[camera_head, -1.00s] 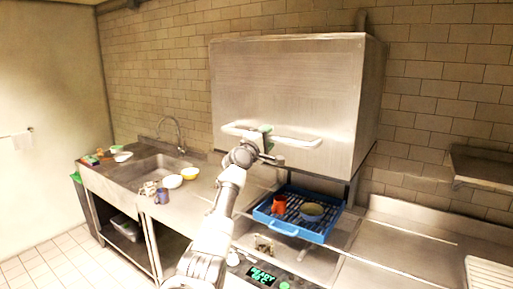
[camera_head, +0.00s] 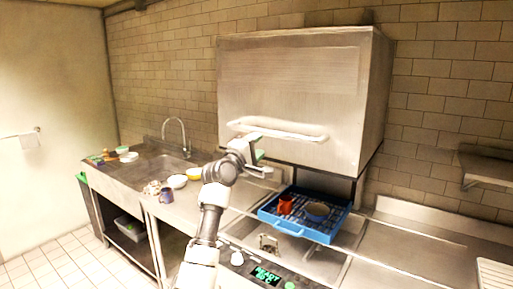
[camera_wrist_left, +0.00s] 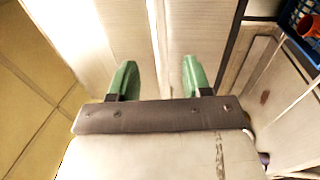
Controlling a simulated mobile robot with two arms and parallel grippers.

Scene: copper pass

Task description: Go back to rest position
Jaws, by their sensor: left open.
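My left gripper (camera_head: 258,148) is open and empty, just below the long handle (camera_head: 290,131) on the front of the steel dishwasher hood (camera_head: 290,85). In the left wrist view its two green fingers (camera_wrist_left: 157,78) stand apart with nothing between them, facing the pale metal hood front. The hood is raised. Under it a blue rack (camera_head: 299,233) holds a red mug (camera_head: 285,205) and a bowl (camera_head: 317,210). The rack's corner also shows at the top right of the wrist view. My right gripper is not in view.
Left of my arm, bowls (camera_head: 177,181) and a blue mug (camera_head: 166,195) stand on the counter beside the sink (camera_head: 150,170). A panel with a lit display (camera_head: 265,276) is at the front. The right counter (camera_head: 400,255) is largely clear. A wall shelf (camera_head: 485,165) juts out at right.

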